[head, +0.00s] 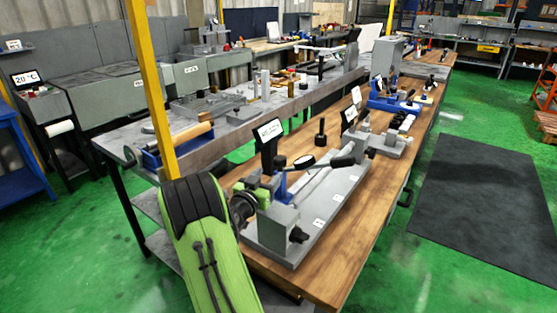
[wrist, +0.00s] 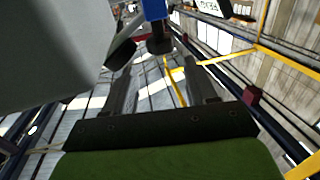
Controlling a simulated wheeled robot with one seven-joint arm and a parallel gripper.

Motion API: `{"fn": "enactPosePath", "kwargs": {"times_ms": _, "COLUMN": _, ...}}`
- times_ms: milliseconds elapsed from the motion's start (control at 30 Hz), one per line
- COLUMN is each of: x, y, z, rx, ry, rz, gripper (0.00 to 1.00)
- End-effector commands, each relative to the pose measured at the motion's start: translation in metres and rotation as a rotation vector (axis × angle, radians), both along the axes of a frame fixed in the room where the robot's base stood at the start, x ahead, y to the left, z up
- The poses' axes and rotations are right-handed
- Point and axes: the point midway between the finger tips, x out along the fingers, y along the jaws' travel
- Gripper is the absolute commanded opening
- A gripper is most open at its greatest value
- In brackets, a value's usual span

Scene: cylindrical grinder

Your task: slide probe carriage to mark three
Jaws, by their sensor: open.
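The probe carriage is a blue post (head: 283,187) with a round dial gauge (head: 303,162) on an arm, on a long grey base (head: 330,205) on the wooden bench. Small white mark labels (head: 319,222) run along the base's front edge; I cannot read their numbers. My gripper (head: 272,185) is at the base's near left end, close beside the blue post, its fingers partly hidden. In the wrist view my gripper (wrist: 160,68) is open, nothing between its fingers. The blue post (wrist: 154,9) and a black knob (wrist: 158,43) show just beyond the fingertips; contact cannot be told.
A grey block (head: 278,224) stands on the base's near end, and a large grey face fills the wrist view's left (wrist: 50,50). A sign (head: 268,131) stands behind.

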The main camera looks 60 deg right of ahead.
Motion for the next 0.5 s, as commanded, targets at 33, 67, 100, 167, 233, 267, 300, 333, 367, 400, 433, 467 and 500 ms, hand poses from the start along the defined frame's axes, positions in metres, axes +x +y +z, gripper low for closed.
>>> {"fn": "enactPosePath", "kwargs": {"times_ms": 33, "x": -0.001, "y": -0.014, "z": 0.004, "rx": -0.001, "ry": -0.003, "rz": -0.005, "gripper": 0.57}}
{"fn": "enactPosePath", "kwargs": {"times_ms": 67, "x": -0.001, "y": -0.022, "z": 0.004, "rx": -0.001, "ry": -0.002, "rz": -0.005, "gripper": 0.57}}
{"fn": "enactPosePath", "kwargs": {"times_ms": 100, "x": -0.001, "y": -0.032, "z": 0.004, "rx": -0.001, "ry": -0.003, "rz": -0.005, "gripper": 0.57}}
{"fn": "enactPosePath", "kwargs": {"times_ms": 167, "x": 0.000, "y": -0.046, "z": 0.003, "rx": 0.000, "ry": -0.002, "rz": -0.004, "gripper": 0.57}}
{"fn": "enactPosePath", "kwargs": {"times_ms": 233, "x": 0.001, "y": -0.060, "z": 0.003, "rx": 0.000, "ry": -0.001, "rz": -0.004, "gripper": 0.57}}
{"fn": "enactPosePath", "kwargs": {"times_ms": 267, "x": 0.002, "y": -0.066, "z": 0.003, "rx": 0.000, "ry": -0.002, "rz": -0.003, "gripper": 0.57}}
{"fn": "enactPosePath", "kwargs": {"times_ms": 300, "x": 0.002, "y": -0.072, "z": 0.002, "rx": 0.000, "ry": -0.002, "rz": -0.003, "gripper": 0.57}}
{"fn": "enactPosePath", "kwargs": {"times_ms": 333, "x": 0.002, "y": -0.075, "z": 0.002, "rx": 0.001, "ry": -0.001, "rz": -0.002, "gripper": 0.57}}
{"fn": "enactPosePath", "kwargs": {"times_ms": 367, "x": 0.003, "y": -0.078, "z": 0.001, "rx": 0.001, "ry": -0.001, "rz": -0.001, "gripper": 0.57}}
{"fn": "enactPosePath", "kwargs": {"times_ms": 400, "x": 0.003, "y": -0.082, "z": 0.001, "rx": 0.000, "ry": 0.000, "rz": 0.000, "gripper": 0.57}}
{"fn": "enactPosePath", "kwargs": {"times_ms": 433, "x": 0.003, "y": -0.083, "z": 0.001, "rx": 0.000, "ry": 0.000, "rz": 0.000, "gripper": 0.57}}
{"fn": "enactPosePath", "kwargs": {"times_ms": 467, "x": 0.003, "y": -0.084, "z": 0.001, "rx": 0.001, "ry": 0.000, "rz": 0.001, "gripper": 0.57}}
{"fn": "enactPosePath", "kwargs": {"times_ms": 500, "x": 0.003, "y": -0.085, "z": 0.001, "rx": 0.001, "ry": 0.000, "rz": 0.001, "gripper": 0.57}}
